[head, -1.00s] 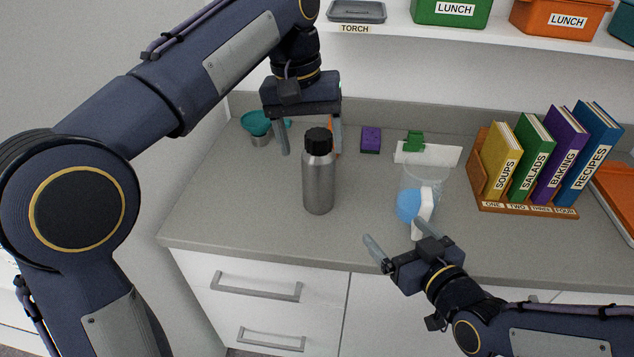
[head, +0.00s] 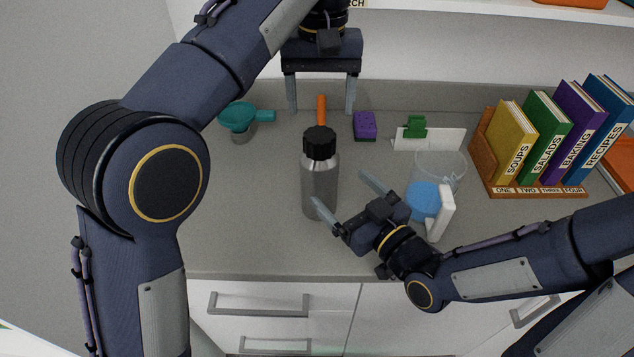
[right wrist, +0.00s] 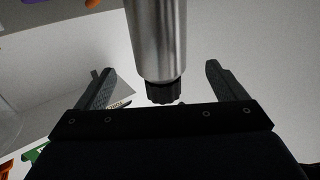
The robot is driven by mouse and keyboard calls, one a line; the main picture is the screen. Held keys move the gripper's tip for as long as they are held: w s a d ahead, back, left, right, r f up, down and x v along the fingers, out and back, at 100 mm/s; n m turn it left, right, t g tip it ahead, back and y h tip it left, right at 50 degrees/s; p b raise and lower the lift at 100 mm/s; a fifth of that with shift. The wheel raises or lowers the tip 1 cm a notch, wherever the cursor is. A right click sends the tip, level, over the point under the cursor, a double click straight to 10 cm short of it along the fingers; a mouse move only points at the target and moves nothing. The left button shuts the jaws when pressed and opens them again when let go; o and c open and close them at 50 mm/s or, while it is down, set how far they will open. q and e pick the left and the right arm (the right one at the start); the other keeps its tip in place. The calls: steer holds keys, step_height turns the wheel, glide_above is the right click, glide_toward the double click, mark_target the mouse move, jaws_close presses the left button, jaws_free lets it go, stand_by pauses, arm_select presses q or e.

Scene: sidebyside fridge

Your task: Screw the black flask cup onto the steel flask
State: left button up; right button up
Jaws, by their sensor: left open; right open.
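The steel flask (head: 320,185) stands upright on the grey counter. The black flask cup (head: 319,143) sits on its top; I cannot tell how tightly. My left gripper (head: 321,110) is open and empty, pointing down above and behind the flask, apart from it. My right gripper (head: 340,188) is open at the flask's right front, fingers pointing at its body. In the right wrist view the flask (right wrist: 158,40) and its black cup (right wrist: 164,93) appear inverted, between the two open fingers and not gripped.
A clear container (head: 440,165) and a blue-and-white object (head: 425,200) stand close right of my right gripper. Labelled books (head: 545,130) stand at right.

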mark_target(321, 168)
arm_select(q)
steer(key=shift+w+a, duration=0.1)
arm_select(e)
steer(key=shift+w+a, duration=0.4)
steer(key=shift+w, duration=0.15)
steer(key=x, duration=0.6)
steer(key=shift+w+a, duration=0.2)
steer(key=shift+w, duration=0.05)
